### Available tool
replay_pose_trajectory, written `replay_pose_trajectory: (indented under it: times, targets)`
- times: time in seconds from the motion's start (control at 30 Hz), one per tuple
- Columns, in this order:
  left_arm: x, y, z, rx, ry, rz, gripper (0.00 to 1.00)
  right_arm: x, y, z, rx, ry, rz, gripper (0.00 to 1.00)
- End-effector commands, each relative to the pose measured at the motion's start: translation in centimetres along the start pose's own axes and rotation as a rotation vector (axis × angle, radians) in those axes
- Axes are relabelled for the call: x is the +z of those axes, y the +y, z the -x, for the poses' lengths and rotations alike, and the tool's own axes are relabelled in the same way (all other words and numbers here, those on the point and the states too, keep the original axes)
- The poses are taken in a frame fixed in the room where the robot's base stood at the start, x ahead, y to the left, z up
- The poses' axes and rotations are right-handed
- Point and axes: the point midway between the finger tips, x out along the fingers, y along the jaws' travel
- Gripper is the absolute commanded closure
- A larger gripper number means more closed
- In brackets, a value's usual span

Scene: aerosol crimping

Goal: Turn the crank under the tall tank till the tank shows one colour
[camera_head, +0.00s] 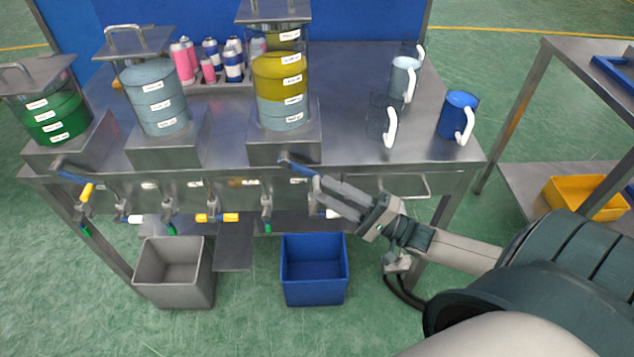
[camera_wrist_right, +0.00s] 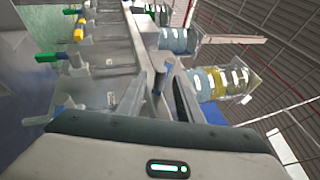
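In the right wrist view the tall tank (camera_wrist_right: 222,83) lies sideways, and the fingers flank the crank closely; contact is unclear. My left gripper is not in view.
A green tank (camera_head: 57,117) and a pale blue tank (camera_head: 156,98) stand to the left. Clear mugs and a blue mug (camera_head: 457,114) stand at the bench's right. Several taps hang along the front, above a grey bin (camera_head: 175,286) and a blue bin (camera_head: 315,292).

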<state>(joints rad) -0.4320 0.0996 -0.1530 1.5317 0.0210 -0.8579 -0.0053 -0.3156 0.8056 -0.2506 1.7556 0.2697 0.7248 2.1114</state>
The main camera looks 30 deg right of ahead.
Motion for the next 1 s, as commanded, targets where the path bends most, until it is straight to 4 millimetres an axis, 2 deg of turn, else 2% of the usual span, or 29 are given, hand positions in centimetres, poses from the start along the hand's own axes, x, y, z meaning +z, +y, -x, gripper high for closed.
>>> replay_pose_trajectory:
  times: [0.1, 0.3, 0.67, 0.73, 0.8, 0.83, 1.0]
  targets:
    - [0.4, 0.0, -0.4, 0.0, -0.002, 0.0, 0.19, 0.0, -0.2, -1.8, -0.003, -0.001, 0.002, 0.67]
    - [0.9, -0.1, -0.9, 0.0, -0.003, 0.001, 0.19, 0.0, 0.0, -3.4, -0.001, 0.0, 0.0, 0.67]
    - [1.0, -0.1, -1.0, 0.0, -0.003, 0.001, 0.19, 0.0, 0.0, -3.7, 0.001, 0.0, 0.0, 0.67]
    - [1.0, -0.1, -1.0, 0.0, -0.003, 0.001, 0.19, 0.0, 0.0, -3.7, 0.001, 0.0, 0.0, 0.79]
    - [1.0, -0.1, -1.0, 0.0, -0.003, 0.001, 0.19, 0.0, 0.0, -3.6, 0.001, 0.0, 0.0, 0.96]
    - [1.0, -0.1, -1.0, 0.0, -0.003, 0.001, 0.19, 0.0, 0.0, -3.6, 0.001, 0.0, 0.0, 1.0]
    - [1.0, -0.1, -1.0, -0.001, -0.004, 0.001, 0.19, 0.0, 0.0, -3.6, 0.001, 0.0, 0.0, 1.0]
